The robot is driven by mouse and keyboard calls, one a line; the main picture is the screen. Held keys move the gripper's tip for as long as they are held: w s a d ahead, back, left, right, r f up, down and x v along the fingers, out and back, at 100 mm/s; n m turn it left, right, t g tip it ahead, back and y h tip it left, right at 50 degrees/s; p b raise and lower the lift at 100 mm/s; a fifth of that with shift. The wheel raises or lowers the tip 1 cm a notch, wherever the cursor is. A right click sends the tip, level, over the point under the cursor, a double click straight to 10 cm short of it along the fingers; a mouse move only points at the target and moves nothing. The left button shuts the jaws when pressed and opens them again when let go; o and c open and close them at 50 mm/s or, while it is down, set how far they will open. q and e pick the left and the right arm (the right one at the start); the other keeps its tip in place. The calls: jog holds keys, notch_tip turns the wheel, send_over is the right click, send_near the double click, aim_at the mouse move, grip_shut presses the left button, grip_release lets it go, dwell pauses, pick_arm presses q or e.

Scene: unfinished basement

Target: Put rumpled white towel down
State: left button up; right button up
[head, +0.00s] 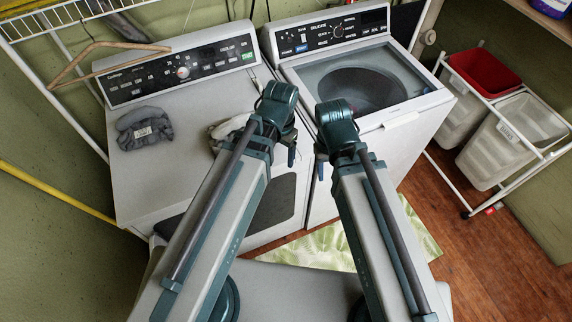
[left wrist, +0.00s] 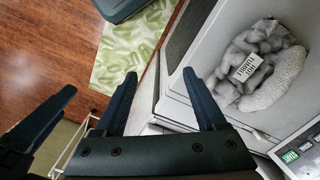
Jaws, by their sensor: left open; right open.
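The rumpled white towel (head: 226,131) lies on the white dryer top (head: 180,185) in the head view, partly hidden behind my left arm. The left wrist view shows a rumpled whitish-grey towel (left wrist: 268,72) with a printed label, resting on the appliance top. My left gripper (left wrist: 160,75) is open and empty, with its fingers apart and to the left of that towel, not touching it. In the head view my left gripper (head: 291,156) is by the gap between the machines. My right gripper (head: 320,165) is close beside it, open, with nothing seen in it.
A dark grey folded cloth (head: 144,129) lies on the dryer's left side. The washer (head: 410,110) stands right of the dryer. A rack with a red bin (head: 485,72) and pale bins (head: 510,140) is at right. A green patterned mat (head: 325,247) lies on the floor.

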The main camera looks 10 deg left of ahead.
pick_arm(q)
jog(key=shift+n+y, duration=0.5)
jog(key=shift+n, duration=0.3)
jog(key=s+d, duration=0.1)
jog(key=s, duration=0.1)
jog(key=s+d, duration=0.1)
jog(key=s, duration=0.1)
jog(key=shift+d, duration=0.15)
notch_tip(320, 180, down, 11)
jog(key=b, duration=1)
jog(key=shift+r+b, duration=0.2)
jog(key=shift+b, duration=0.15)
